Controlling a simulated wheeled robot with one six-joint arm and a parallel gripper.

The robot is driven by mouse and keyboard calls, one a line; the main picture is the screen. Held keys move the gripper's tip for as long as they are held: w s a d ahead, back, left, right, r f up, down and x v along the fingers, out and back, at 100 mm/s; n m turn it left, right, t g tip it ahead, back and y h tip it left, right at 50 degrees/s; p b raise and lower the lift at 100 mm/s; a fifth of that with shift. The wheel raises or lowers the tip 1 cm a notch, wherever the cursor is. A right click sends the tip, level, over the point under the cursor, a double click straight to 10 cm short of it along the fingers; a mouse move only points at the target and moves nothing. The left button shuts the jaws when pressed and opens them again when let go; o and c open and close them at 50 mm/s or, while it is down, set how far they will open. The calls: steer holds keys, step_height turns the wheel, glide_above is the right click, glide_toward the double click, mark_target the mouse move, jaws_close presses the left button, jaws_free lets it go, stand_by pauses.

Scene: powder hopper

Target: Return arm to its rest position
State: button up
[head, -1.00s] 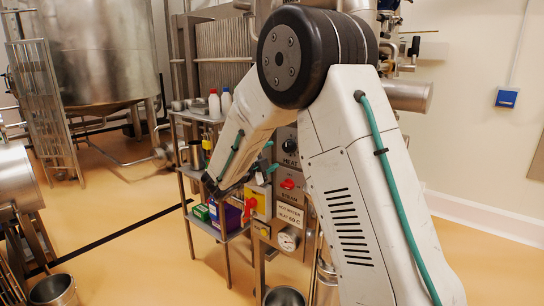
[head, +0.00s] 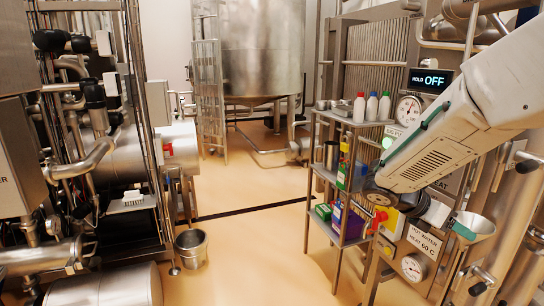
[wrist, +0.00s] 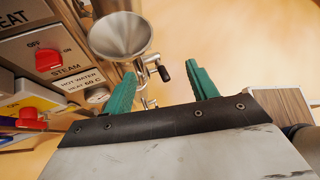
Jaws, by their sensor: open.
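My gripper (wrist: 162,85) shows in the wrist view with its two green fingers well apart and nothing between them. In the head view my pale arm comes in from the right edge, over the control panel. My gripper (head: 456,226) is small there, beside the steel funnel (head: 479,225), and partly hard to make out. In the wrist view the funnel (wrist: 120,36) lies beyond the left finger. I cannot tell whether they touch.
The panel with a red steam switch (wrist: 48,60) is close on the left of the wrist view. A shelf rack (head: 340,120) with bottles and boxes stands left of my arm. A steel bucket (head: 191,247) stands on the floor. The middle floor is clear.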

steer(key=s+a+r+m+t+y, duration=0.1)
steer(key=s+a+r+m+y, duration=0.1)
steer(key=s+a+m+y, duration=0.4)
steer(key=s+a+r+m+t+y, duration=0.1)
steer(key=s+a+m+y, duration=0.4)
steer(key=s+m, duration=0.9)
steer(key=s+a+r, duration=0.1)
steer(key=s+a, duration=0.2)
steer(key=s, duration=0.1)
steer(key=shift+s+a+r+t+y, duration=0.25)
steer(key=shift+a+r+t+y, duration=0.05)
steer(key=shift+y, duration=0.1)
